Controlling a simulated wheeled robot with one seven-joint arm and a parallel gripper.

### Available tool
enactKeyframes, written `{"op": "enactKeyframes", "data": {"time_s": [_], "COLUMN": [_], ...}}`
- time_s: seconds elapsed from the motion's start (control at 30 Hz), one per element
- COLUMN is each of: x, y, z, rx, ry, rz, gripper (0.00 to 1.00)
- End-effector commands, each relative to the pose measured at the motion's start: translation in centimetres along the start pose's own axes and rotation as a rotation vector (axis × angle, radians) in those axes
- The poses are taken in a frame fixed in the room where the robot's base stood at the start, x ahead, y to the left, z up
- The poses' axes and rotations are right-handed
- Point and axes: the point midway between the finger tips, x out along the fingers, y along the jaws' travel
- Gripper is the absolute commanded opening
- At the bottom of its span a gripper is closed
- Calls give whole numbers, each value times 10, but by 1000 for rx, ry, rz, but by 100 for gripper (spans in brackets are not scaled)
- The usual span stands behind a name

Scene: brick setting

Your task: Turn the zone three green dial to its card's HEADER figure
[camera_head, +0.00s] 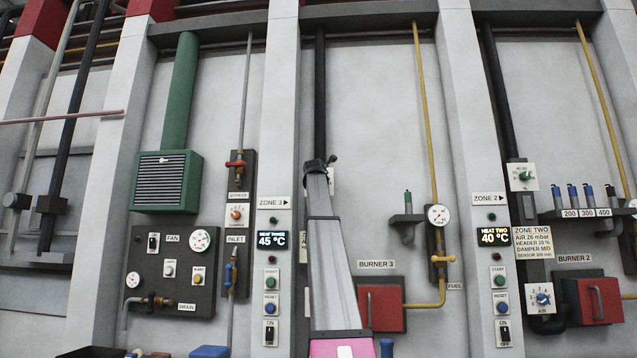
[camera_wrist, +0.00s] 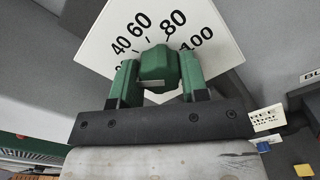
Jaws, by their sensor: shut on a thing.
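The zone three green dial (camera_wrist: 158,62) is in the wrist view on a tilted white scale plate (camera_wrist: 105,38). The figures 40, 60, 80 and 100 show; a lower figure at the left is partly covered. My gripper (camera_wrist: 159,82) has its two green fingers closed on both sides of the dial's knob. A pale mark shows on the knob, but I cannot tell which figure it points to. In the head view my arm hides the dial.
In the head view, ZONE 3 (camera_head: 274,202) and ZONE 2 (camera_head: 488,198) labels are on pillars. A zone two card (camera_head: 532,243) reads HEADER 20 %. Another green dial (camera_head: 523,176) sits above it. Burner 3's red box (camera_head: 383,307) and a yellow pipe (camera_head: 427,130) are right of my arm.

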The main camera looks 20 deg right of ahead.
Motion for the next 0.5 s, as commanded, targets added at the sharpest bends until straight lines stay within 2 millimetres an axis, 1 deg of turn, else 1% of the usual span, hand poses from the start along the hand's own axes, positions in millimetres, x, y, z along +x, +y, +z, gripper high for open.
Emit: {"op": "enactKeyframes", "data": {"time_s": [0.5], "x": [0], "y": [0], "z": [0], "rx": [476], "ry": [0], "rz": [-1], "gripper": [17]}}
